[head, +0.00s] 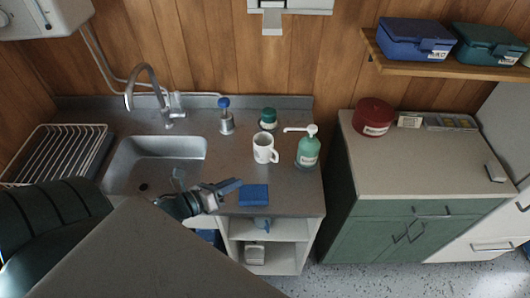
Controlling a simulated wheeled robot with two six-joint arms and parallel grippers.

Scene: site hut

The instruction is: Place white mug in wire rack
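The white mug (264,149) stands upright on the grey counter, right of the sink, with its handle toward the right. The wire rack (56,152) sits at the left end of the counter, left of the sink; no dishes show in it. My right gripper is not in view.
A green soap bottle (308,148) stands close right of the mug, a green-lidded jar (268,119) behind it. A blue sponge (254,195) lies in front. The faucet (150,90) rises behind the sink (158,158). A blue-topped bottle (226,118) stands behind left.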

